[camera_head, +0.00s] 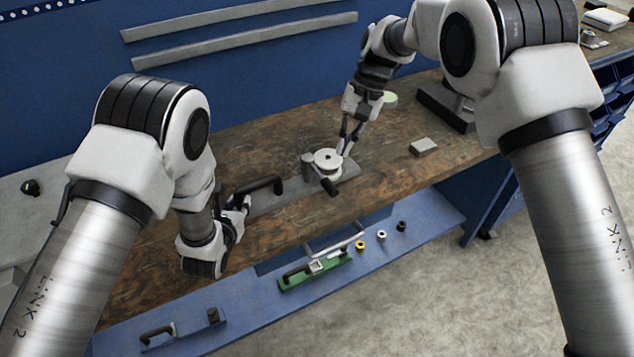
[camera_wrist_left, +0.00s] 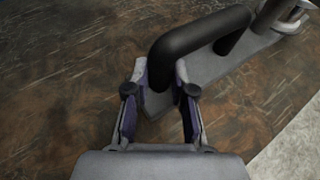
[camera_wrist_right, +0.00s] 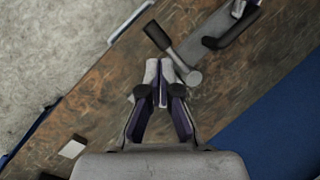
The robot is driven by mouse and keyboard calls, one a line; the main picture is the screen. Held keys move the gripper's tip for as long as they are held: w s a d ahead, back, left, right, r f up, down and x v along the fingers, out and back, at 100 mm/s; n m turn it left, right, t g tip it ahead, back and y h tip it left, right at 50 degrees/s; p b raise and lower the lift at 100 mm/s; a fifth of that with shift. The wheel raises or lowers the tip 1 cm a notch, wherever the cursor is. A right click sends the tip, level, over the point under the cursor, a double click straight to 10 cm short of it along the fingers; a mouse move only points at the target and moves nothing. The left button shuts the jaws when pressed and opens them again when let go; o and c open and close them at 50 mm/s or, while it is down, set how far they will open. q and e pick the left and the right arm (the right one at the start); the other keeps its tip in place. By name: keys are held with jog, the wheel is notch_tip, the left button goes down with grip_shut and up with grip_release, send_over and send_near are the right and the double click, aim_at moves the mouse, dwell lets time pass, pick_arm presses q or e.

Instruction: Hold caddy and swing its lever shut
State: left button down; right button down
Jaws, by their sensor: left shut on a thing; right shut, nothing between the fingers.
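The caddy is a long grey plate (camera_head: 286,197) on the wooden bench, with a black arched handle (camera_head: 258,186) at its left end. A pale round hub (camera_head: 327,160) stands toward its right end, and a lever with a black knob (camera_head: 330,187) points toward the bench's front edge. My left gripper (camera_head: 240,203) is shut on the handle; the left wrist view shows the black handle (camera_wrist_left: 199,42) passing between the fingers. My right gripper (camera_head: 346,150) is shut and empty beside the hub. In the right wrist view its fingertips (camera_wrist_right: 160,72) are close to the lever (camera_wrist_right: 165,45); contact is unclear.
A small grey block (camera_head: 423,146) and a dark box (camera_head: 445,105) are on the bench to the right. A lower blue shelf (camera_head: 250,311) in front holds a green caddy (camera_head: 315,271), another black handle and several small rings. Bench around the plate's right front is clear.

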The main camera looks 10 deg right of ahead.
jog(key=n, duration=0.6)
jog(key=s+a+n, duration=0.1)
jog(key=n, duration=0.5)
jog(key=a+n, duration=0.1)
jog(key=n, duration=0.5)
jog(key=shift+s+a+f+n, duration=0.2)
jog(key=shift+s+n, duration=0.05)
jog(key=shift+n, duration=0.05)
jog(key=n, duration=0.3)
jog(key=a+n, duration=0.1)
jog(key=shift+s+r+n, duration=0.15)
jog(key=shift+s+n, duration=0.15)
jog(key=shift+n, duration=0.1)
jog(key=shift+s+a+r+n, duration=0.3)
jog(key=shift+a+r+n, duration=0.2)
jog(key=shift+r, duration=0.05)
jog(key=shift+s+a+r+n, duration=0.25)
jog(key=shift+a+r+n, duration=0.25)
